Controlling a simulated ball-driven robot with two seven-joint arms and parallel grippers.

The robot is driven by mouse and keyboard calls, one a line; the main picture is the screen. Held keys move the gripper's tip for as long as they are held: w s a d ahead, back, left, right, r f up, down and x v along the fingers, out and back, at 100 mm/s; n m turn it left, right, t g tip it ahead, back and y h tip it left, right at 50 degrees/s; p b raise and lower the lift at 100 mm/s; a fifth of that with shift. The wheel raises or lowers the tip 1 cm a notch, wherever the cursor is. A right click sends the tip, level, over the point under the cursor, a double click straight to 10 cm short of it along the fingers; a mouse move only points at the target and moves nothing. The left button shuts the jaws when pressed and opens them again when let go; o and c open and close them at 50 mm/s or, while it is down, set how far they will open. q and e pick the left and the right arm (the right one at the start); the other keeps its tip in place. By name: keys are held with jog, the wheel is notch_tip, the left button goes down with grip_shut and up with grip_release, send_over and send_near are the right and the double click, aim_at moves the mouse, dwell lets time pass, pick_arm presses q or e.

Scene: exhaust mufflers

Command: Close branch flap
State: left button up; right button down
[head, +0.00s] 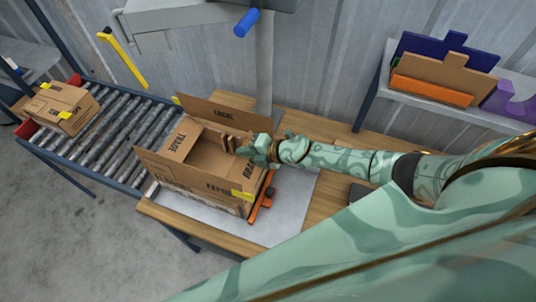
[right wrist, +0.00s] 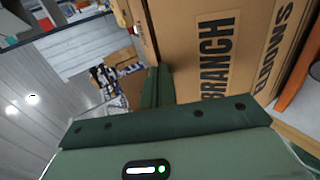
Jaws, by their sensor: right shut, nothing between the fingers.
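An open cardboard box (head: 175,177) stands on the workbench. In the right wrist view the branch flap (right wrist: 214,55), printed BRANCH, fills the upper middle, beside a panel printed ELBOWS (right wrist: 275,45). In the head view the branch flap (head: 249,172) is on the box's right side, partly hidden by my gripper. My right gripper (head: 251,152) is shut and empty at that right side, close to the flap; I cannot tell whether it touches. In the right wrist view its fingers (right wrist: 157,86) are together beside the printed cardboard. My left gripper is not in view.
The box's LOCAL flap (head: 222,114) stands up at the back and its TRADE flap (head: 178,141) is on the left. An orange tool (head: 262,197) lies right of the box. A roller conveyor (head: 115,128) with another box (head: 60,107) is at left.

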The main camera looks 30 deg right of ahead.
jog(key=x, duration=0.1)
jog(key=b+x, duration=0.1)
jog(key=x, duration=0.1)
jog(key=shift+f+b, duration=0.3)
jog(key=shift+f, duration=0.15)
jog(key=shift+w+a+f+b, duration=0.3)
jog(key=shift+f+b, duration=0.15)
jog(key=shift+f, duration=0.1)
jog(key=shift+w+a+f+b, duration=0.2)
jog(key=shift+w+f+b, duration=0.05)
jog(key=shift+f+b, duration=0.3)
jog(key=shift+w+a+f+b, duration=0.2)
jog(key=shift+w+f+b, duration=0.1)
jog(key=shift+f+b, duration=0.15)
jog(key=shift+f, duration=0.1)
